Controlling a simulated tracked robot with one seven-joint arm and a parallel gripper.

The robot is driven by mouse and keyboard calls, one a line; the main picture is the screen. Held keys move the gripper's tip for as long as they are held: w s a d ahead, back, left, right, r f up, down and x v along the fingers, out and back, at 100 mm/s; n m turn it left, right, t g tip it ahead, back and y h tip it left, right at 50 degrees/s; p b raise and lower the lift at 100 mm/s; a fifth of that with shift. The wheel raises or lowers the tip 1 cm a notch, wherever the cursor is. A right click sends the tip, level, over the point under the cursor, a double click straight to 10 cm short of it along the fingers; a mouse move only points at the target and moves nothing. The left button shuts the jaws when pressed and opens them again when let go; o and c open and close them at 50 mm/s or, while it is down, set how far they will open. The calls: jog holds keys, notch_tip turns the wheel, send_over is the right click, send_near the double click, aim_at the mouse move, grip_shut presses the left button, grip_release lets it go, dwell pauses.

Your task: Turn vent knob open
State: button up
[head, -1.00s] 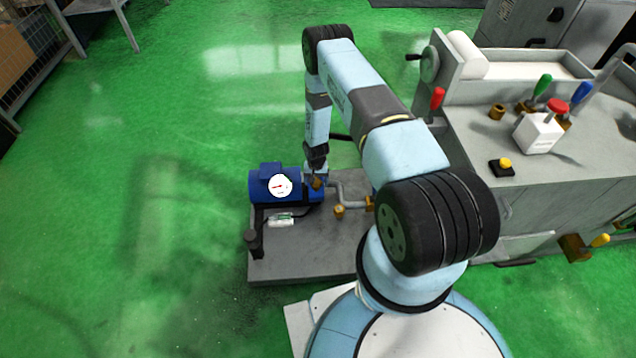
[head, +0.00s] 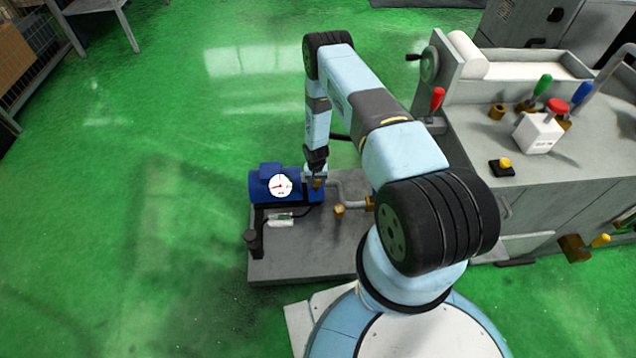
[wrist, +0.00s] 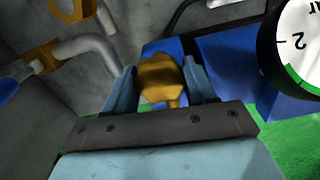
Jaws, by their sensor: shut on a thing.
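The brass vent knob (wrist: 160,78) sits between the two fingers of my gripper (wrist: 158,88) in the wrist view. The fingers are shut on it from both sides. In the head view my gripper (head: 317,178) points down at the right end of the blue pump motor (head: 258,190), where the knob is small and partly hidden. A round white gauge (head: 280,186) with a red needle stands in front of the blue body. Part of the gauge (wrist: 300,50), with a green band and the figure 2, fills the right edge of the wrist view.
A grey pipe (head: 350,198) with brass fittings runs right of the knob, close to my gripper. The grey base plate (head: 300,265) carries the pump. The grey grinder (head: 545,190) with coloured levers stands at right. Open green floor lies left.

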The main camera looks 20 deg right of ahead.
jog(key=shift+c, duration=0.9)
jog(key=shift+n, duration=0.7)
jog(key=o, duration=1)
jog(key=shift+r, duration=0.1)
notch_tip(320, 180, up, 14)
jog(key=shift+f, duration=0.25)
